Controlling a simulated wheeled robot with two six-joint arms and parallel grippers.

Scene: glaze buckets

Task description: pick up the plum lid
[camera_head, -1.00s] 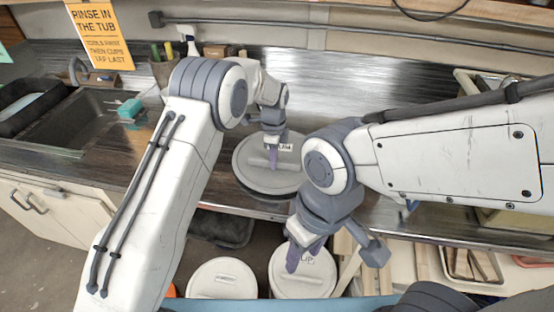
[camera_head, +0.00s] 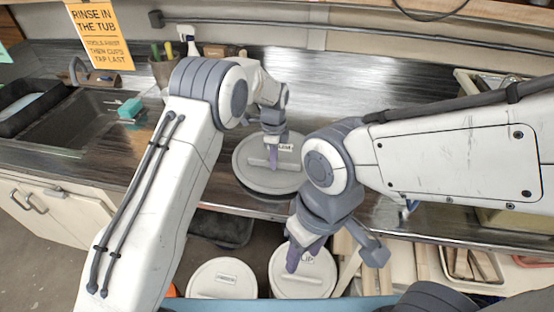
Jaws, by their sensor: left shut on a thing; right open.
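The plum lid (camera_head: 250,176) is a round, pale grey lid on the metal worktop side, with a small label, partly hidden, whose visible letters end in "UM". My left gripper (camera_head: 273,156) comes down from above and is shut on the lid's raised handle in the middle. Whether the lid is clear of what is under it I cannot tell. My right gripper (camera_head: 333,252) is open and empty, lower in the view, in front of and above another pale lid (camera_head: 300,282) whose label is partly covered.
A further pale lidded bucket (camera_head: 222,282) stands low at the centre left. The metal worktop (camera_head: 350,85) is clear behind the lid. Wood strips and a tray (camera_head: 470,265) lie at the lower right.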

